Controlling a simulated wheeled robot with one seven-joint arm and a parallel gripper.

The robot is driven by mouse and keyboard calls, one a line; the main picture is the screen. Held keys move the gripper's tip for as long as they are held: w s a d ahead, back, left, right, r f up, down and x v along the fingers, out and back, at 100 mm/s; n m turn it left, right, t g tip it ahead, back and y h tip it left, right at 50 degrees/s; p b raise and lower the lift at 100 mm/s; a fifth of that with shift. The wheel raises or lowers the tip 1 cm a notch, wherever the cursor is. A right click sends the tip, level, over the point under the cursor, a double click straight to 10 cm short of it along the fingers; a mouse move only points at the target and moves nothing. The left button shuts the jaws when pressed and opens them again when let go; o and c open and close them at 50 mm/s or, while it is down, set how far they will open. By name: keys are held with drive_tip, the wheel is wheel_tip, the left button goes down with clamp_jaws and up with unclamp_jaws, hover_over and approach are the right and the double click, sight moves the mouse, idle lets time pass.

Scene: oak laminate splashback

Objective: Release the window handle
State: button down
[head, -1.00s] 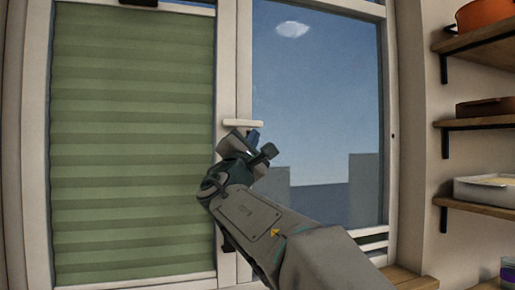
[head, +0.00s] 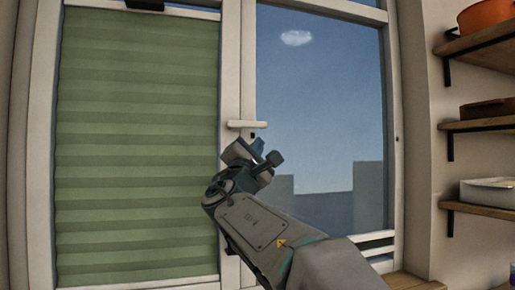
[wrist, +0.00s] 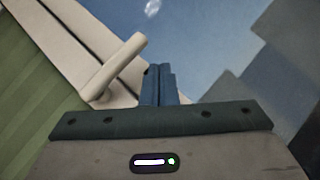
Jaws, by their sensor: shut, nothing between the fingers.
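The window handle (head: 246,124) is a pale lever on the middle frame post and lies horizontal, pointing right, in the head view. In the wrist view the handle (wrist: 118,68) shows as a pale bar just left of my fingers. My gripper (head: 257,146) is just below the handle in the head view. In the wrist view my gripper's blue fingers (wrist: 158,84) are together with nothing between them. The handle lies outside the fingers; I cannot tell whether they touch it. The handle's base is partly seen at its left end.
A green pleated blind (head: 138,150) covers the left pane. The right glass pane (head: 320,100) shows sky and grey blocks. Wooden shelves (head: 485,126) stick out from the right wall, holding an orange pot (head: 485,14) and a white dish (head: 490,192). A wooden sill is low at the right.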

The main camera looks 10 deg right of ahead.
drive_tip(key=s+d+f+b, duration=0.1)
drive_tip(key=s+f+b, duration=0.3)
drive_tip(key=s+f, duration=0.3)
wheel_tip(320, 180, down, 2)
drive_tip(key=shift+d+f, duration=0.1)
drive_tip(key=shift+d, duration=0.05)
drive_tip(key=shift+d, duration=0.1)
idle(0.4)
